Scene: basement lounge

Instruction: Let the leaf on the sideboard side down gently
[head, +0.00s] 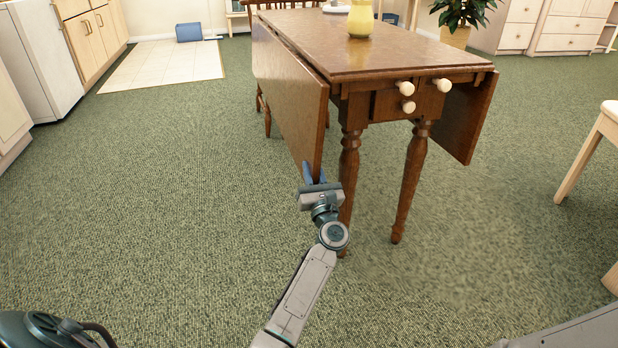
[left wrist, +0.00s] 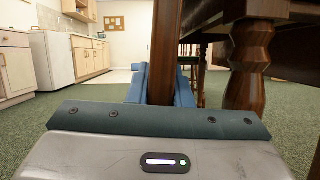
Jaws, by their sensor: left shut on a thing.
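The brown wooden drop-leaf table (head: 400,50) stands ahead of me. Its left leaf (head: 290,95), on the side of the cabinets, hangs down steeply from the top's edge, close to vertical. My left gripper (head: 314,174) is at the lower near corner of this leaf, shut on it. In the left wrist view the leaf (left wrist: 166,45) stands upright between the two blue fingers (left wrist: 160,88). The right leaf (head: 468,115) hangs down on the other side. My right gripper is not in view.
Turned table legs (head: 414,180) stand just right of my left gripper. A yellow vase (head: 361,18) is on the tabletop. Pale knobs (head: 405,88) are on the table's near end. Cabinets (head: 90,40) stand at left, a pale chair (head: 590,150) at right. Carpet left of the table is clear.

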